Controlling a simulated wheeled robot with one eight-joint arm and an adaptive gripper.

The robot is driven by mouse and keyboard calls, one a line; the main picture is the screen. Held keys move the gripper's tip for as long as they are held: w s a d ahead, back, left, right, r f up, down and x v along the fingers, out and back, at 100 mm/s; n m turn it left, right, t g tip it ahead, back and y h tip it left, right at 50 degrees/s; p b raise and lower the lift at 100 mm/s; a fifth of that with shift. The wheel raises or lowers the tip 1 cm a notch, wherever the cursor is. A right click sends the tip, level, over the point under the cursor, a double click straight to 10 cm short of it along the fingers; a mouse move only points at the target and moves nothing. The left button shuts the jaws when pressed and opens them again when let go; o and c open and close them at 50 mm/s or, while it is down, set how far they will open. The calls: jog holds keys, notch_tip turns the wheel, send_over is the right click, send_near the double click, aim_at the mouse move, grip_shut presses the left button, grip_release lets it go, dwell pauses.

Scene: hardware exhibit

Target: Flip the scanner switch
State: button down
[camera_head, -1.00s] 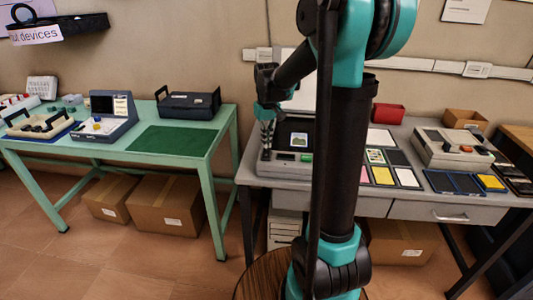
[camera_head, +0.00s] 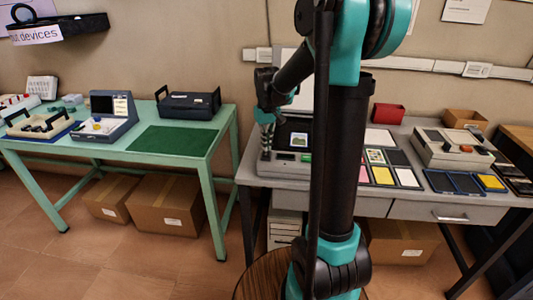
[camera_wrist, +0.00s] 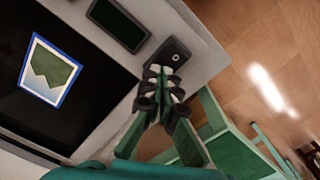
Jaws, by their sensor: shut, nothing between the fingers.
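The scanner (camera_head: 290,170) is a grey device with a dark screen on the left part of the grey table. In the wrist view its black panel (camera_wrist: 90,92) holds a framed green-and-blue picture (camera_wrist: 48,72), beside a small dark display (camera_wrist: 118,22). A dark switch plate (camera_wrist: 174,47) with a small pale round spot sits near the scanner's edge. My gripper (camera_head: 265,154) is shut and empty at the scanner's left end. In the wrist view its fingertips (camera_wrist: 165,72) overlap the lower part of the plate. They hide any lever there, and I cannot tell whether they touch.
Cards and dark trays lie right of the scanner, with another grey device (camera_head: 452,148) farther right. A red box (camera_head: 388,113) stands at the back. A green table (camera_head: 215,125) with several devices stands to the left, across a gap. Cardboard boxes lie under both tables.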

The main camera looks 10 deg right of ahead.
jog(key=shift+r, duration=3.45)
jog(key=s+d+f+m+t, duration=0.1)
jog(key=s+d+f+t, duration=0.1)
jog(key=s+f, duration=0.5)
jog(key=s+d+f+m+t, duration=0.1)
jog(key=s+d+f+t, duration=0.1)
jog(key=s+f, duration=0.6)
jog(key=s, duration=0.7)
